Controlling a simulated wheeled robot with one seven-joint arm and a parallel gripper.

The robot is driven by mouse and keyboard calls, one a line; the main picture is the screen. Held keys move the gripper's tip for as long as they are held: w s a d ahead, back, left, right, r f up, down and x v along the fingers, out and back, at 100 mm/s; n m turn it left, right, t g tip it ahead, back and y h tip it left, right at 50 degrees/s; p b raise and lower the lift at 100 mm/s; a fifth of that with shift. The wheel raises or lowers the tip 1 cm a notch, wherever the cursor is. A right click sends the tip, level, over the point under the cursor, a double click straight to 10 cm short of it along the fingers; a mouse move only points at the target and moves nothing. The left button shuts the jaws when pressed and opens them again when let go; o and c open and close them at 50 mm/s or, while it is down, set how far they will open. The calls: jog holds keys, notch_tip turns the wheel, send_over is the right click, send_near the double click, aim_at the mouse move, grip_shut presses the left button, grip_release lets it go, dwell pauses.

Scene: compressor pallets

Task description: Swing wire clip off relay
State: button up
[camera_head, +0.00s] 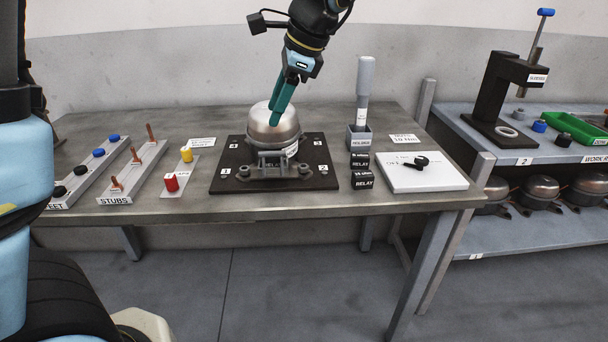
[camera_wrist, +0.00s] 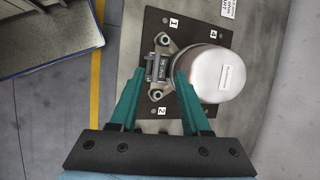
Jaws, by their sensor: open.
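A compressor (camera_head: 272,128) with a silvery dome stands on a dark square plate (camera_head: 226,157) on the workbench. In the wrist view, its pale dome (camera_wrist: 222,78) is at right of centre. The relay (camera_wrist: 163,66), a small dark labelled block, sits at the dome's left side there. A grey metal frame lies around the relay, but I cannot make out the wire clip apart from it. My gripper (camera_head: 275,122) is open and empty, above and in front of the dome. In the wrist view my gripper (camera_wrist: 158,75) has its fingertips on either side of the relay area; contact is unclear.
Two black boxes marked RELAY (camera_head: 361,180) and a grey holder (camera_head: 358,137) with an upright tool stand right of the plate. A white board (camera_head: 425,180) lies further right. Racks of stubs (camera_head: 135,180) and coloured caps (camera_head: 171,182) are left. A press (camera_head: 497,95) stands on the right shelf.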

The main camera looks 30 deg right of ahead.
aim_at(263, 152)
jog(key=shift+m, duration=0.3)
jog(key=x, duration=0.6)
jog(key=s+d+p+x, duration=0.1)
jog(key=x, duration=0.3)
jog(key=shift+f, duration=0.3)
grip_shut()
